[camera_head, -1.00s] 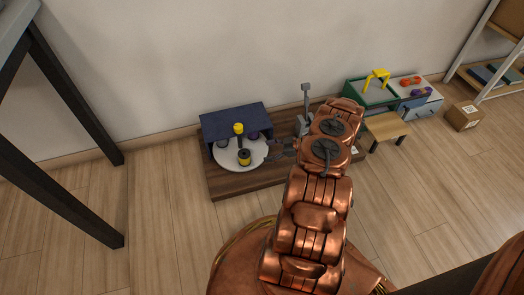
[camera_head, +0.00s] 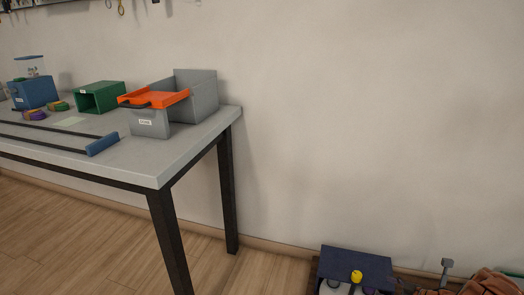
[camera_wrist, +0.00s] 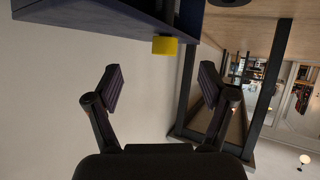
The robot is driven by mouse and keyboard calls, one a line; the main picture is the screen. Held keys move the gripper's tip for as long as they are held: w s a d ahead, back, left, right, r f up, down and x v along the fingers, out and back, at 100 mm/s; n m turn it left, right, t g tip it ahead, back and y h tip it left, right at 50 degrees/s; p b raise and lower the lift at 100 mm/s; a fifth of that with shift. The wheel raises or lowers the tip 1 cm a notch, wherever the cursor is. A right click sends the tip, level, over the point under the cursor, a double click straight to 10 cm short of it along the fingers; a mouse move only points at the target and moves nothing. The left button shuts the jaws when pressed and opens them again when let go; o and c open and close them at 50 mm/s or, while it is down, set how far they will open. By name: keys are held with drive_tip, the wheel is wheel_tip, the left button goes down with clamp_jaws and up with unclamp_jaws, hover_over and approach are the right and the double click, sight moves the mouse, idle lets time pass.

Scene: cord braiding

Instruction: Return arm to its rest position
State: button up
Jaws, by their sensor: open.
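My gripper (camera_wrist: 160,88) is in the wrist view with its two dark fingers spread wide apart and nothing between them. A yellow knob (camera_wrist: 165,46) and the edge of a dark blue box (camera_wrist: 95,18) lie beyond the fingertips, at the top of the picture. The dark blue box (camera_head: 355,262) and the yellow knob (camera_head: 356,277) show at the bottom edge, left of the arm.
The wall at the right is bare.

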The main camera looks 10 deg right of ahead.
drive_tip(key=w+d+r+m+h+p, duration=0.1)
drive_tip(key=w+d+r+h+p, duration=0.2)
drive_tip(key=w+r, duration=0.75)
drive_tip(key=w+d+r+m+h+p, duration=0.1)
drive_tip(key=w+r+h+p, duration=0.3)
drive_tip(key=r, duration=1.3)
drive_tip(key=s+a+r+m+g+h+p, duration=0.1)
drive_tip(key=a+r+p, duration=0.15)
drive_tip(key=r, duration=0.55)
drive_tip(key=s+a+r+m+h+p, duration=0.1)
drive_tip(key=a+r+h+p, duration=0.1)
drive_tip(key=r+p, duration=0.35)
drive_tip(key=s+a+r+m+g+h+p, duration=0.1)
drive_tip(key=s+a+r+m+p, duration=0.1)
drive_tip(key=r, duration=0.7)
drive_tip(key=s+a+r+m+g+p, duration=0.2)
drive_tip(key=s+a+r+g+p, duration=0.2)
drive_tip(key=s+a+r+p, duration=0.75)
drive_tip(key=s+a+r+g+y+p, duration=0.1)
drive_tip(key=s+a+r+g+p, duration=0.1)
drive_tip(key=s+a+r, duration=0.2)
drive_tip(key=s+a+r+g+y+p, duration=0.1)
drive_tip(key=s+a+r, duration=0.4)
drive_tip(key=s, duration=1.5)
drive_tip(key=s+a+r+g+y+p, duration=0.1)
drive_tip(key=s+a+r+g+p, duration=0.2)
drive_tip(key=s+a, duration=0.9)
drive_tip(key=shift+r+m+y, duration=0.3)
drive_tip(key=shift+r+y, duration=0.1)
drive_tip(key=shift+r, duration=0.45)
